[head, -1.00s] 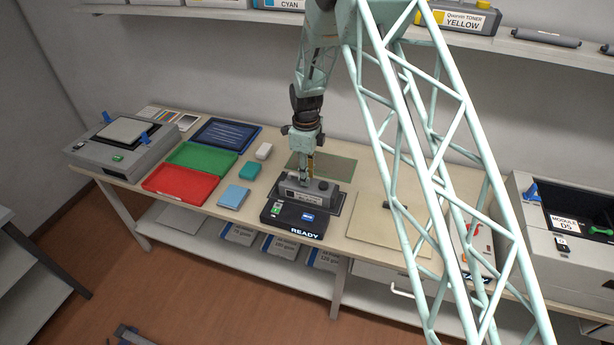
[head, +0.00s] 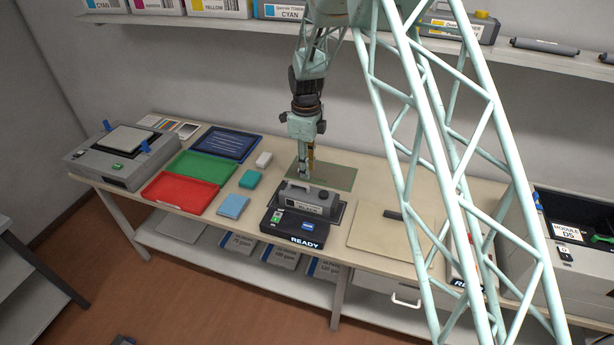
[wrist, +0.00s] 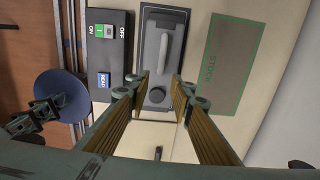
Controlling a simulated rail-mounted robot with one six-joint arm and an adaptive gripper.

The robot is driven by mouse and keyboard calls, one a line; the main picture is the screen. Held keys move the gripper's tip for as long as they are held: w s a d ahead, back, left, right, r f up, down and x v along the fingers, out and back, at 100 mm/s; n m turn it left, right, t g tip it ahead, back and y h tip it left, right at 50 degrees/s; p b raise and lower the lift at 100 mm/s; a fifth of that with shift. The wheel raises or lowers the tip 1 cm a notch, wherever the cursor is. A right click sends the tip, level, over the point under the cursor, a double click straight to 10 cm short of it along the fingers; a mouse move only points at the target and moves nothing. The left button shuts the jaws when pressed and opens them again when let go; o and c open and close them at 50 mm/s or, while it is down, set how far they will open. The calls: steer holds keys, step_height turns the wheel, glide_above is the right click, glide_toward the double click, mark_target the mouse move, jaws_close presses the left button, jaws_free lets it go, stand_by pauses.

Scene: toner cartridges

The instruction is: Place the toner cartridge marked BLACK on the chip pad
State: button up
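The grey toner cartridge (head: 322,204), with a handle on top and a label that seems to read BLACK, lies on the dark chip pad (head: 340,216) behind the black READY unit (head: 290,228). In the wrist view the cartridge (wrist: 161,62) lies inside the pad's rim (wrist: 182,17). My gripper (head: 304,178) is just above the cartridge, close to its handle end. In the wrist view my gripper (wrist: 160,90) has its two fingers well apart with nothing held between them. The cartridge appears flat, not tilted.
A green-outlined STOCK area (head: 335,176) behind the pad is empty. Red (head: 180,190), green (head: 200,165) and blue (head: 228,142) trays and small boxes are to the left. A beige board (head: 385,238) lies to the right. More cartridges stand on the shelf above.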

steer(key=shift+r, duration=1.95)
